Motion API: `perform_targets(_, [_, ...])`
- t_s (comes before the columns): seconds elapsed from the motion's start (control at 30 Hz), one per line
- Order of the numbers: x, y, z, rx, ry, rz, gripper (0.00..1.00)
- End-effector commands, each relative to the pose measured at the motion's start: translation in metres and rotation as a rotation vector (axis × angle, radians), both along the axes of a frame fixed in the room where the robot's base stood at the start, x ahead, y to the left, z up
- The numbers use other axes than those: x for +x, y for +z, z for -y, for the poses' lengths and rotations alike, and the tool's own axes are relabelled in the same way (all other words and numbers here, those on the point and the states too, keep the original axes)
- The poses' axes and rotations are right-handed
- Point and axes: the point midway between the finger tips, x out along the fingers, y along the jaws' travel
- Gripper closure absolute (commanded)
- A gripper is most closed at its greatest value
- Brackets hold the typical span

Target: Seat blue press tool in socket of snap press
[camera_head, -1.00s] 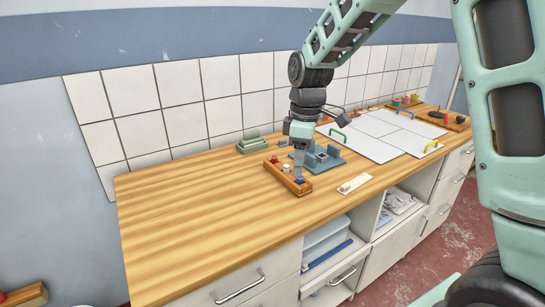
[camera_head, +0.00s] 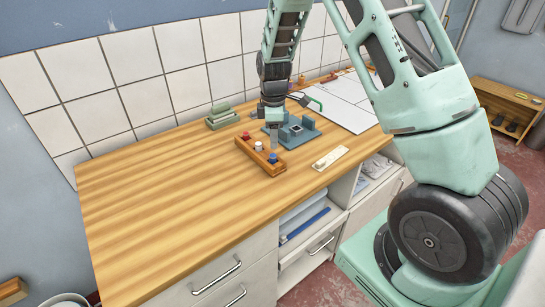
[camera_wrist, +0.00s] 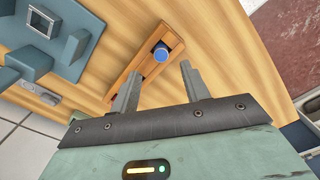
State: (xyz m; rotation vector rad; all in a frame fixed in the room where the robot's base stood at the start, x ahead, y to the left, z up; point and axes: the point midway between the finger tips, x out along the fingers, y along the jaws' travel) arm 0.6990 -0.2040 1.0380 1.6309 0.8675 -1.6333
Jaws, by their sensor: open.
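The blue press tool (camera_head: 272,158) stands at the near end of a small wooden rack (camera_head: 263,163). In the wrist view the blue round top (camera_wrist: 159,53) lies just beyond my fingertips, about midway between them. My gripper (camera_wrist: 160,70) is open and empty, pointing down above the rack; in the head view my gripper (camera_head: 274,142) hangs over the rack's press side. The blue-grey snap press (camera_head: 308,133) stands right behind the rack. Its square socket (camera_wrist: 70,46) shows at upper left in the wrist view and looks empty.
A white-topped tool (camera_head: 258,146) and a red-topped tool (camera_head: 246,136) share the rack. The left worktop (camera_head: 160,190) is clear.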

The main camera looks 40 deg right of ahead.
Motion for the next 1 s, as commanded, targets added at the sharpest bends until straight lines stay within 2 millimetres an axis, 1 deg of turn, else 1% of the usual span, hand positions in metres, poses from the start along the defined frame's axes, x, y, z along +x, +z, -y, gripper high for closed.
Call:
perform_targets(0.1, [0.0,-0.013,0.0,0.0,0.0,-0.001,0.54])
perform_targets(0.37, [0.0,-0.029,-0.001,0.0,0.0,-0.002,0.54])
perform_targets(0.6, [0.0,-0.059,-0.002,0.001,0.0,-0.002,0.54])
perform_targets(0.7, [0.0,-0.068,-0.002,0.0,-0.001,0.0,0.54])
perform_targets(0.8, [0.0,-0.072,-0.002,0.0,-0.001,0.001,0.54])
perform_targets(0.97, [0.0,-0.072,-0.002,0.001,0.0,0.002,0.54])
perform_targets(1.0, [0.0,-0.072,-0.002,0.001,0.0,0.002,0.57])
